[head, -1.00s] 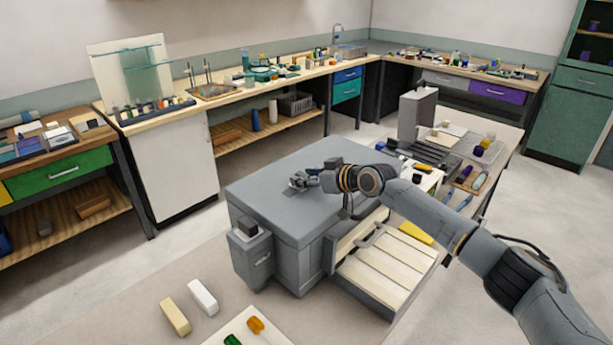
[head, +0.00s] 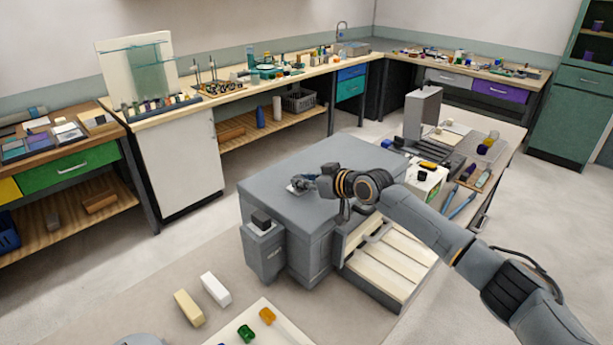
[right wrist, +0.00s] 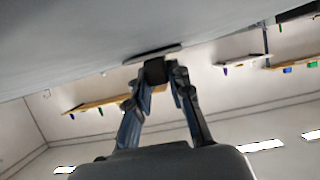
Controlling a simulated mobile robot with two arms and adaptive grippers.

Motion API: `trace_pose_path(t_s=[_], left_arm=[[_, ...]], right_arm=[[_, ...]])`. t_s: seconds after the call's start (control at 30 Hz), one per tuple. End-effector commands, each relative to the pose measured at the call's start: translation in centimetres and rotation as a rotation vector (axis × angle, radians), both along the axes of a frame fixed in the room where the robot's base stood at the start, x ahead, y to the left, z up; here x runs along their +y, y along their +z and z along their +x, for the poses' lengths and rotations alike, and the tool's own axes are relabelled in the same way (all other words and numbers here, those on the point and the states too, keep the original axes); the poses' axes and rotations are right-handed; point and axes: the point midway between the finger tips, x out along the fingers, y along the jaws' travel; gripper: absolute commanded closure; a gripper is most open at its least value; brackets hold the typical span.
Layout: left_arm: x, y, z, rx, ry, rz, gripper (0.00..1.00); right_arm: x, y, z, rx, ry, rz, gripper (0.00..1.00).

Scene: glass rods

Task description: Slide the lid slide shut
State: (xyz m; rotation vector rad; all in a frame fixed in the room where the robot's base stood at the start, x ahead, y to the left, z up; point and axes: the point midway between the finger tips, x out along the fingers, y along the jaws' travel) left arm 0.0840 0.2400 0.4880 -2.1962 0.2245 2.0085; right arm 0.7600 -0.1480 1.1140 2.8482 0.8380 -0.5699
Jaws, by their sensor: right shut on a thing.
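A large grey box (head: 300,235) with a flat grey top stands in the middle of the head view. In the right wrist view, my right gripper (right wrist: 157,82) is shut on a dark knob (right wrist: 155,71) under the edge of a light plate (right wrist: 152,54). The fingers hide much of the slide and its opening in the head view, so I cannot tell how far it is shut. My left gripper is not in view.
A grey holder (head: 262,245) is on the box's left side. A cream slatted tray (head: 390,265) sticks out at its front right. White and yellow blocks (head: 216,290) lie at front left. A cluttered table (head: 505,140) stands behind my right arm.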

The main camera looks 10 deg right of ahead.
Motion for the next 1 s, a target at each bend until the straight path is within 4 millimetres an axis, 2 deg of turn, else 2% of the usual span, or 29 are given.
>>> trace_pose_path(t_s=[0.03, 0.2, 0.23, 0.33, 0.5, 0.73, 0.87, 1.0], left_arm=[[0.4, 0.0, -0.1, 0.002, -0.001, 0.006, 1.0], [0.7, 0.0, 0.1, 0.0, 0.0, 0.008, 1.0], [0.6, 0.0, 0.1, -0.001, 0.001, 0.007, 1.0], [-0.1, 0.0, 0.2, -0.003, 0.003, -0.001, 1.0], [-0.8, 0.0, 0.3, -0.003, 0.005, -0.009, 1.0], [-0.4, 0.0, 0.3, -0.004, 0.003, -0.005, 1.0], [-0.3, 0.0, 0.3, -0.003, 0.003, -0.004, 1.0], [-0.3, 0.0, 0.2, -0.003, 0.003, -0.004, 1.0]], right_arm=[[0.9, -0.1, -0.3, 0.003, 0.016, 0.005, 1.0], [1.0, -0.1, -0.4, 0.005, 0.018, 0.006, 1.0], [1.0, -0.1, -0.4, 0.005, 0.018, 0.006, 0.76], [1.0, -0.2, -0.3, 0.005, 0.017, 0.005, 0.57], [0.8, -0.1, -0.3, 0.002, 0.014, 0.005, 0.57], [0.4, 0.1, -0.6, 0.001, 0.013, 0.003, 0.57], [-0.3, 0.7, -1.7, 0.0, 0.012, 0.003, 0.57], [-1.6, 1.7, -3.7, 0.0, 0.013, 0.001, 0.57]])
